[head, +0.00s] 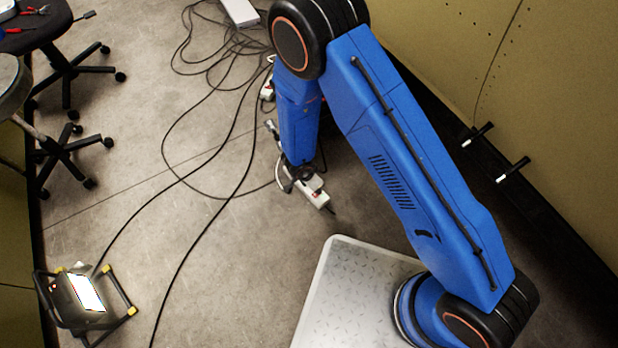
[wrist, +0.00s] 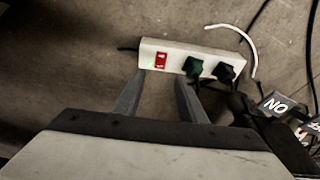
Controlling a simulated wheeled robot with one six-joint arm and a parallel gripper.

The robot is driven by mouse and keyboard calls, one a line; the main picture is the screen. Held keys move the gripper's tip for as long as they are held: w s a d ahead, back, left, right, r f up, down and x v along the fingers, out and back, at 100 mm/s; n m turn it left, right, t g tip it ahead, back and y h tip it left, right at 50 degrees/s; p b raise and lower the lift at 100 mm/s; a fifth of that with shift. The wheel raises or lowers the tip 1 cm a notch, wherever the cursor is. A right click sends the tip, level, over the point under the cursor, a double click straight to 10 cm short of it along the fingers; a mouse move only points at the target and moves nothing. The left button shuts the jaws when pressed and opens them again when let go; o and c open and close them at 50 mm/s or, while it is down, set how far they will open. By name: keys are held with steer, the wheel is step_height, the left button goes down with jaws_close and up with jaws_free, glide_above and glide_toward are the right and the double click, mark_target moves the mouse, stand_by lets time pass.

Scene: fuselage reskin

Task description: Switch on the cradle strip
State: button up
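A white power strip (wrist: 206,62) lies on the floor in the wrist view, with a red rocker switch (wrist: 161,60) near its left end. A small green glow shows beside the switch. In the head view my gripper is low over the floor, mostly hidden by my arm, beside a white strip (head: 319,199). No label naming the strip is readable.
A dark tag reading "NO" (wrist: 276,104) lies right of the strip among cables. Another white strip (head: 267,91) is partly hidden behind my arm. Loose black cables (head: 215,190) cross the floor. A lit work lamp (head: 86,292) stands lower left; wheeled stools (head: 70,150) are at left.

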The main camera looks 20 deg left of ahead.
steer(key=v, duration=0.8)
steer(key=shift+r, duration=0.2)
steer(key=shift+s, duration=0.1)
